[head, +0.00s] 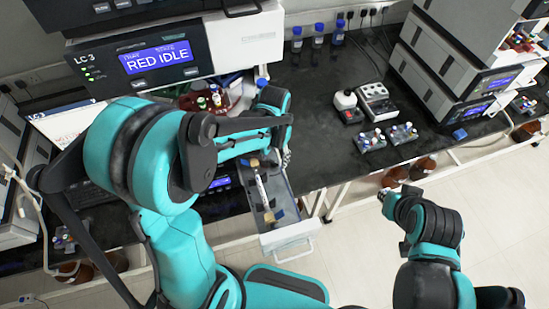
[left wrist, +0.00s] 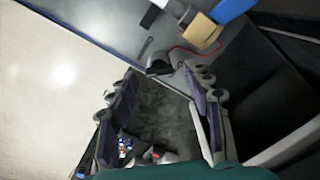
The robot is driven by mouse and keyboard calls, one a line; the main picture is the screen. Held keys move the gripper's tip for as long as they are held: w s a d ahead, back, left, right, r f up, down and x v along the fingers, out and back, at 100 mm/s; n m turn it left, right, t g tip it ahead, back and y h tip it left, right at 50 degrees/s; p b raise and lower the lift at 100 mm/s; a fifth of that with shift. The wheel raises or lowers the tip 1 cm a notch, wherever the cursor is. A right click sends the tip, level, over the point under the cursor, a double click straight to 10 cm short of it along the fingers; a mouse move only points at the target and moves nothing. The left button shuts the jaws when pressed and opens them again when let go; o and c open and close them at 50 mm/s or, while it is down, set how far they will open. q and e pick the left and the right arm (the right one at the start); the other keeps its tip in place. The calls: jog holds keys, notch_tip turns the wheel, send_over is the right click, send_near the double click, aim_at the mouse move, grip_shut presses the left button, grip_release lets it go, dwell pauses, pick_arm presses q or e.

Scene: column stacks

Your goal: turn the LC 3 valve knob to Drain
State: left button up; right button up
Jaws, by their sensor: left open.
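The LC 3 unit (head: 160,60) stands at the upper left of the head view, its screen reading RED IDLE. My left arm covers much of its lower front, and I cannot make out the valve knob. My left gripper (head: 283,157) is beside the stack, above an open drawer (head: 287,233), mostly hidden by my forearm. In the left wrist view my left gripper (left wrist: 162,90) is open, with nothing between its fingers. A brass-coloured block (left wrist: 201,30) lies beyond the fingers.
Small vials (head: 207,101) stand in a red tray behind my left arm. Blue-capped bottles (head: 318,36) line the back of the black bench (head: 325,100). A white-and-grey device (head: 377,99) stands mid-bench. Another instrument stack (head: 450,75) is at the right. The front floor is clear.

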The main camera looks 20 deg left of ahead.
pick_arm(q)
jog(key=shift+s+f, duration=0.2)
jog(key=shift+f, duration=0.05)
jog(key=shift+w, duration=0.1)
grip_shut()
